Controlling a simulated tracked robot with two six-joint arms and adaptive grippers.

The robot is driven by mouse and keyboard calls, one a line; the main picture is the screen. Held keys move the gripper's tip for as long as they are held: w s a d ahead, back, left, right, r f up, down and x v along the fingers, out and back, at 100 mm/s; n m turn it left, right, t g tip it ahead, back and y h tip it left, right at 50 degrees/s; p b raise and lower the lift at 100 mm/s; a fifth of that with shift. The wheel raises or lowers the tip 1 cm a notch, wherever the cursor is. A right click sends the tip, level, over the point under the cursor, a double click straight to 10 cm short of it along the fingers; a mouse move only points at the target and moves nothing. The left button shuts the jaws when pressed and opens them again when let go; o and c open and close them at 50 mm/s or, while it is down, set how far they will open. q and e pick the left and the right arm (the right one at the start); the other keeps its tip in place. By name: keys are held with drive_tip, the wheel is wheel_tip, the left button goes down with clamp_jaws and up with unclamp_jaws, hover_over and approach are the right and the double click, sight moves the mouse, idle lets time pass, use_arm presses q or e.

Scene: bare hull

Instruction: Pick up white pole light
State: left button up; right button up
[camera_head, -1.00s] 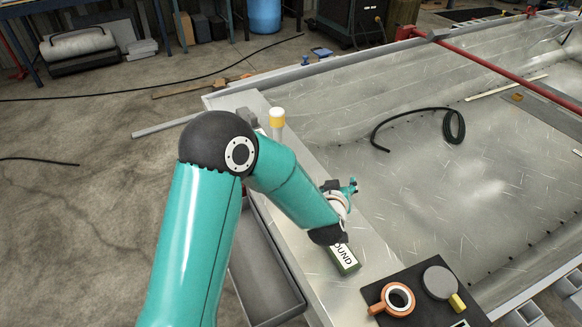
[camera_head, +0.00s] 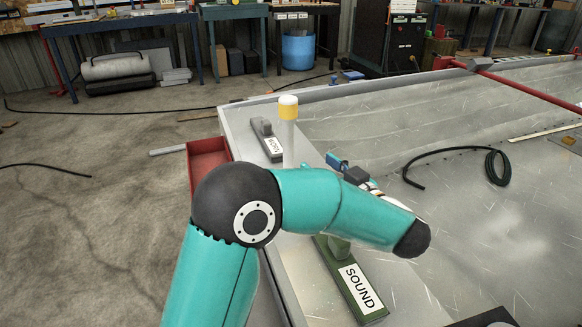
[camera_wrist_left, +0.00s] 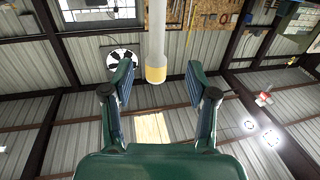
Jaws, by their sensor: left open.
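The white pole light (camera_head: 289,140) stands upright on the pale ledge, with a yellow band and a white cap at its top. My left gripper (camera_head: 332,164) is just to the right of the pole in the head view, pointing left towards it, partly hidden behind my teal forearm. In the left wrist view the pole (camera_wrist_left: 155,30) hangs from the top edge, its yellow end down. There my left gripper (camera_wrist_left: 160,75) is open, with one finger on each side of the yellow end and gaps beside both. My right gripper is not in view.
A grey-handled labelled block (camera_head: 266,138) sits behind the pole. A green block marked SOUND (camera_head: 358,288) lies on the ledge below my arm. A red tray (camera_head: 207,157) is left of the ledge. A black cable coil (camera_head: 493,168) lies on the metal floor at right.

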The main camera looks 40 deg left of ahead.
sight(291, 145)
use_arm(q)
drive_tip(key=b+x, duration=0.1)
drive_tip(key=x, duration=0.7)
drive_tip(key=shift+w+a, duration=0.2)
drive_tip(key=shift+a, duration=0.1)
drive_tip(key=a, duration=0.1)
drive_tip(key=w+a+b, duration=0.1)
drive_tip(key=a+f+b, duration=0.1)
drive_tip(key=a, duration=0.1)
drive_tip(key=shift+w, duration=0.2)
drive_tip(key=shift+w+a, duration=0.15)
drive_tip(key=shift+a, duration=0.4)
clamp_jaws()
drive_tip(key=shift+r, duration=0.15)
